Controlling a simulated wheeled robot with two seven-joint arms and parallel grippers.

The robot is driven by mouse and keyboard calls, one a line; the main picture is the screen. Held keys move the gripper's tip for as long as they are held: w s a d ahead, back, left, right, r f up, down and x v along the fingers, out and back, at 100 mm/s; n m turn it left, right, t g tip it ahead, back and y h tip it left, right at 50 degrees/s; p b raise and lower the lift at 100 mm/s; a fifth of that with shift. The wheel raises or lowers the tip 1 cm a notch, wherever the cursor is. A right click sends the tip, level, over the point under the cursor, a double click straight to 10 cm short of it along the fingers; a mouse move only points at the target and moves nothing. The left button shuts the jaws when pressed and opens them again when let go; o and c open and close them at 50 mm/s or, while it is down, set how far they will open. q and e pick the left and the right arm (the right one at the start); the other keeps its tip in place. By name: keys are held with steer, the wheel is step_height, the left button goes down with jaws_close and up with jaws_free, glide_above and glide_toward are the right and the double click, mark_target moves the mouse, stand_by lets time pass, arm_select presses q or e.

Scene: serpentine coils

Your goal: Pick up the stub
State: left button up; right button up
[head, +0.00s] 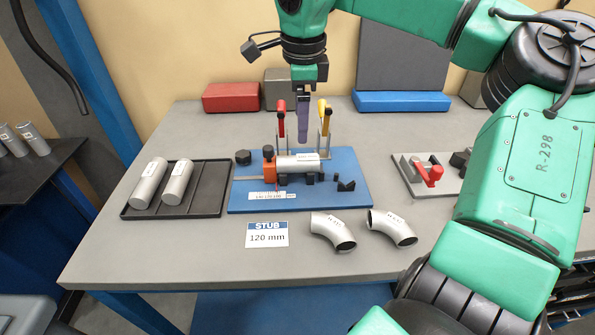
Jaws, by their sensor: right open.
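A short silver tube, which looks like the stub (299,166), lies level in the fixture on a blue base plate (243,202), with a label on it. Its left end is by an orange block (269,168). My right gripper (303,140) points straight down from above, its purple fingers just over or behind the tube. The fingers are seen edge-on, so the gap between them is hidden; the gripper is open and not around the tube as far as I can see. A sign reading "STUB 120 mm" (267,234) lies in front. My left gripper is out of view.
Red (281,120) and yellow (324,108) clamp handles stand upright on either side of the fingers. A black tray (210,190) with two silver tubes (164,182) is at left. Two bent elbows (333,231) lie in front. Another fixture (428,172) is at right.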

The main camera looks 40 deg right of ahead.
mark_target(301, 158)
steer(key=f, duration=0.4)
steer(key=w+d+f+p, duration=0.1)
steer(key=f, duration=0.3)
steer(key=f+p, duration=0.1)
steer(key=f, duration=0.3)
steer(key=shift+w+d+f, duration=0.25)
steer(key=shift+w+d, duration=0.05)
steer(key=shift+r, duration=0.1)
jaws_close()
